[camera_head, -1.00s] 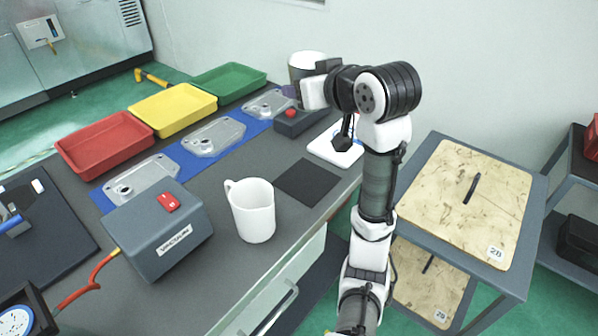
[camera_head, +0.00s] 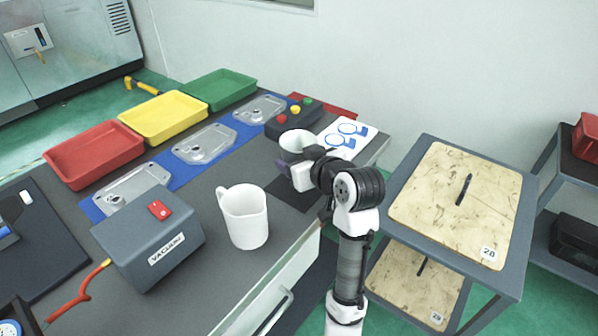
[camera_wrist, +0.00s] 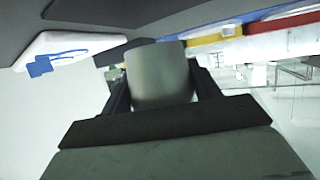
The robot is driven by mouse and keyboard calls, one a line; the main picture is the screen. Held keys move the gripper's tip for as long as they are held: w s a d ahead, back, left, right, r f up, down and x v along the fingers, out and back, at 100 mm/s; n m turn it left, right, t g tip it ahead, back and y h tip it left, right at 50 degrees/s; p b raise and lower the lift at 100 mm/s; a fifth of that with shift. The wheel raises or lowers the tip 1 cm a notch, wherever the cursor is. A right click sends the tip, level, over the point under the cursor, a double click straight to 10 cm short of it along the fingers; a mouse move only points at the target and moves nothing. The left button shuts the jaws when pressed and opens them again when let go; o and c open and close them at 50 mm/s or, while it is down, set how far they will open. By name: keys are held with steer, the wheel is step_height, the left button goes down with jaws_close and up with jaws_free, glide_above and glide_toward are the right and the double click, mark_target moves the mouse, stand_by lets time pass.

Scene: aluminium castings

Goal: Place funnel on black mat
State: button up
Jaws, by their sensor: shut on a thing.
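The funnel (camera_head: 296,141) shows in the head view as a white, round-rimmed piece. My gripper (camera_head: 287,164) is shut on it. In the wrist view the funnel (camera_wrist: 158,75) is a plain grey-white body between the two fingers. The black mat (camera_head: 289,193) lies flat on the grey bench, just below and in front of the gripper in the picture. My gripper and wrist hide part of the mat. I cannot tell how high the funnel is above the bench, or whether it touches it.
A white mug (camera_head: 245,218) stands left of the mat, with a grey vacuum box (camera_head: 150,235) beyond it. Metal castings (camera_head: 204,144) rest on a blue strip.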

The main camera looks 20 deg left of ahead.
steer(key=shift+f, duration=1.8)
steer(key=shift+f, duration=0.2)
steer(key=o, duration=1)
steer(key=shift+o, duration=0.2)
steer(key=shift+r, duration=0.25)
steer(key=v, duration=1.2)
steer(key=shift+b, duration=0.4)
